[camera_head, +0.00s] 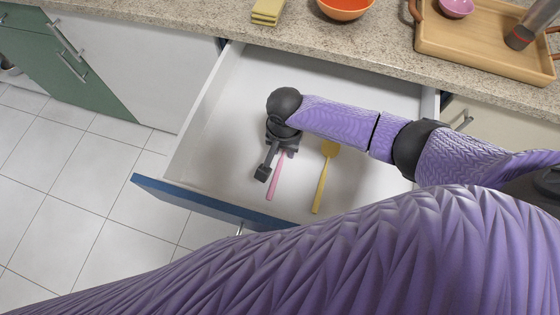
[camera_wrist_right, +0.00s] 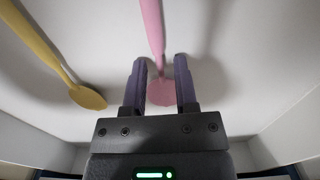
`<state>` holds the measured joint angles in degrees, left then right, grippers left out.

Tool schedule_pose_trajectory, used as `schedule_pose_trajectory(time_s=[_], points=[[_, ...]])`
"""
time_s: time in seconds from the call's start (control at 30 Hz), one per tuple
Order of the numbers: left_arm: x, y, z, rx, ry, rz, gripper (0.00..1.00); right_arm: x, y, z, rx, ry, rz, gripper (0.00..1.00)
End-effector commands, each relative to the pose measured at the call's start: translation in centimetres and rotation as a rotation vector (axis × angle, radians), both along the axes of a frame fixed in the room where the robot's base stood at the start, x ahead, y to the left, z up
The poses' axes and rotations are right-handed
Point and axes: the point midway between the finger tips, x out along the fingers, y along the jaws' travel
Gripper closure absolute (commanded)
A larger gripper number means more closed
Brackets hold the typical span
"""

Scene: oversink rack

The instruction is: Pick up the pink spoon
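The pink spoon (camera_head: 275,182) lies on the white floor of the open drawer, its handle toward the drawer front. Its round bowl is mostly hidden by my right gripper in the head view. My right gripper (camera_head: 267,166) is low in the drawer over the bowl end. In the right wrist view the gripper (camera_wrist_right: 160,72) is open, with a finger on each side of the pink spoon (camera_wrist_right: 152,32). The bowl shows between the fingers with gaps at the sides; I cannot tell its exact height below them. My left gripper is out of view.
A yellow spoon (camera_head: 320,187) lies to the right of the pink one in the drawer (camera_head: 210,131). The blue drawer front (camera_head: 200,203) and white side walls bound the space. Above, the counter (camera_head: 200,22) holds an orange bowl (camera_head: 345,9) and a wooden tray (camera_head: 470,54).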

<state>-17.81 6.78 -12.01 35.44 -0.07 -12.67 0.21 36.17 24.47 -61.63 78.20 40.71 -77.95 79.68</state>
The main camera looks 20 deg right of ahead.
Motion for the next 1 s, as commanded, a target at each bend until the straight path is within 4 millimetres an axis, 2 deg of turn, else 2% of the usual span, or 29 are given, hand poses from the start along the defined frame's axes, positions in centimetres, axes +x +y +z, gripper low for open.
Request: schedule_pose_trajectory(time_s=[0.03,0.13,0.17,0.57,0.67,0.8,0.9,1.0], points=[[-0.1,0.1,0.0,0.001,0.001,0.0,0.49,0.0,0.0,0.0,0.0,0.0,0.0,0.76],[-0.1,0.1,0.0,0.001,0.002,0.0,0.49,0.0,0.0,0.0,0.0,0.0,0.0,0.97],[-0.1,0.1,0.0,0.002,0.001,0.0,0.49,0.0,0.0,0.0,0.0,0.0,0.0,1.0],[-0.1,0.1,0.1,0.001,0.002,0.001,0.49,0.0,0.0,0.1,0.0,0.0,0.0,1.0],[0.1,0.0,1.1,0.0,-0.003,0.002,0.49,0.0,0.0,1.7,0.001,-0.002,0.0,1.0],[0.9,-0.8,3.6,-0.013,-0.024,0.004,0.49,0.0,0.0,5.9,0.001,-0.003,0.0,1.0],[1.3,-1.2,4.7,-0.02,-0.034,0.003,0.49,0.0,0.0,8.2,0.001,-0.003,0.001,1.0],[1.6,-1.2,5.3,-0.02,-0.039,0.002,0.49,0.0,0.0,9.7,0.001,-0.002,0.001,1.0]])
